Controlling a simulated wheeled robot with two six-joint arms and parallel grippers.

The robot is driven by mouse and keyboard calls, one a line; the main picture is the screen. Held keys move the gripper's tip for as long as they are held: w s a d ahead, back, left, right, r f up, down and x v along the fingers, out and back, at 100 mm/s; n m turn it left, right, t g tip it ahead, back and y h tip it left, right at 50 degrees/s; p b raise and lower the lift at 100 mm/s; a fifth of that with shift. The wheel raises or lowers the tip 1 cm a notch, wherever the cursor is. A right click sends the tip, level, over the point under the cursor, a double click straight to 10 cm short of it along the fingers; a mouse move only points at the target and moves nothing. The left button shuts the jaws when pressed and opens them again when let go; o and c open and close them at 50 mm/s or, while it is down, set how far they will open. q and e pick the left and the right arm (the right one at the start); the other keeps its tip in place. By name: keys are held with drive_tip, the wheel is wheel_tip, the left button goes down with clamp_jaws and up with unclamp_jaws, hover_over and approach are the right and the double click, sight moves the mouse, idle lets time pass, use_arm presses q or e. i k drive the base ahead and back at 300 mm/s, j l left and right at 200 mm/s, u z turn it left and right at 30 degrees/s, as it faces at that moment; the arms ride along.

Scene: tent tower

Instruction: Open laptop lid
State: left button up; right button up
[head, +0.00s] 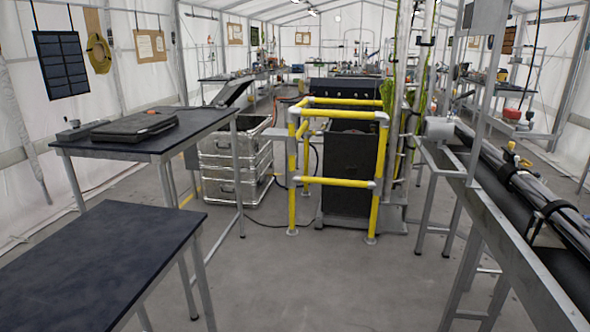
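A black, flat, closed case-like object (135,125), which looks like the laptop with its lid down, lies on the dark-topped table (200,122) at the left. Its front faces are dark and I cannot make out the hinge or any screen. Neither of my grippers shows in the head view, so I cannot see how they stand.
A small grey device (75,131) sits left of the black case. An empty dark table (90,262) fills the near left. Yellow railings (340,182) and stacked metal crates (232,165) stand mid-scene. A long bench (510,235) runs along the right. The central floor is clear.

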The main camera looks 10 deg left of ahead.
sight(135, 124)
drive_tip(key=i+u, duration=0.4)
drive_tip(key=i+l+u, duration=0.1)
drive_tip(key=i+u, duration=0.25)
drive_tip(key=i+l+u, duration=0.2)
drive_tip(key=u, duration=0.2)
drive_tip(key=i+l+u, duration=0.35)
drive_tip(key=i+l, duration=0.15)
drive_tip(key=l, duration=0.15)
drive_tip(key=i+l, duration=0.1)
drive_tip(key=l, duration=0.2)
drive_tip(key=i+l, duration=0.15)
drive_tip(key=l, duration=0.2)
drive_tip(key=i+l, duration=0.15)
drive_tip(key=l, duration=0.15)
drive_tip(key=z, duration=0.05)
